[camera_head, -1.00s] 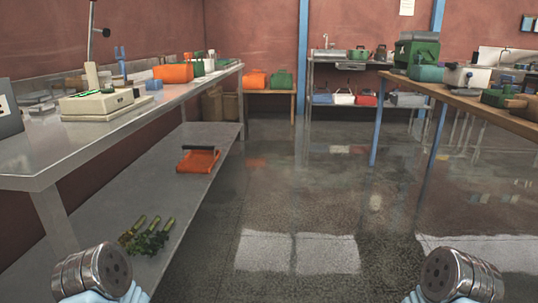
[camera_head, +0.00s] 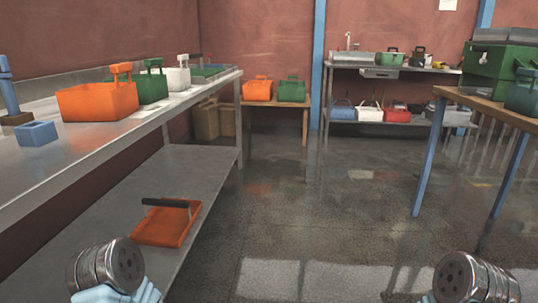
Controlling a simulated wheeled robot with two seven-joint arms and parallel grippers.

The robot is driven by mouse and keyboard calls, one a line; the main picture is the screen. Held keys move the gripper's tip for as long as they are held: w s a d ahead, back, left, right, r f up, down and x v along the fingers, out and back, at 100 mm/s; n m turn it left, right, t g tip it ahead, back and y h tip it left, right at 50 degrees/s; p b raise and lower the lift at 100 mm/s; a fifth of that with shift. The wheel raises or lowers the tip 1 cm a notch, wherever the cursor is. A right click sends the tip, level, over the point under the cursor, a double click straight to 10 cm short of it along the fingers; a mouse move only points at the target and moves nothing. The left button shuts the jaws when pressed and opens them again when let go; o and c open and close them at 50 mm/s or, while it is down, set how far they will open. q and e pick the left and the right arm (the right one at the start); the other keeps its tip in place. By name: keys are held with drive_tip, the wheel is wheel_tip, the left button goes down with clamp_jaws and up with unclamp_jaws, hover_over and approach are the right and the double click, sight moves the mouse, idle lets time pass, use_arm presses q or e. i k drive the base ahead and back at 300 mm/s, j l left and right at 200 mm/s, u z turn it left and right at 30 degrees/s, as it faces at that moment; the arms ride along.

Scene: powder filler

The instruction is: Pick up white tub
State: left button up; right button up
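A white tub (camera_head: 176,77) with an upright handle stands on the left steel bench (camera_head: 75,170), behind an orange tub (camera_head: 98,101) and a green tub (camera_head: 150,86). A second white tub (camera_head: 369,113) sits on the lower shelf of the steel rack at the back. Both are well away from me. Round metal parts of my arms with light blue pieces show at the bottom left and bottom right. The fingers of my grippers do not show.
A blue open box (camera_head: 37,133) is at the near left of the bench. An orange tray (camera_head: 166,225) with a dark handle lies on its lower shelf. A wooden table (camera_head: 511,112) with green items stands at the right. The floor (camera_head: 310,215) between is clear.

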sight(179, 80)
drive_tip(key=i+u, duration=0.15)
drive_tip(key=i, duration=0.3)
drive_tip(key=i+l+u, duration=0.15)
drive_tip(key=i, duration=0.35)
drive_tip(key=i+l+u, duration=0.15)
drive_tip(key=i, duration=0.3)
drive_tip(key=i+l+u, duration=0.15)
drive_tip(key=i, duration=0.3)
drive_tip(key=i+l+u, duration=0.35)
drive_tip(key=i+l, duration=0.05)
drive_tip(key=i, duration=0.1)
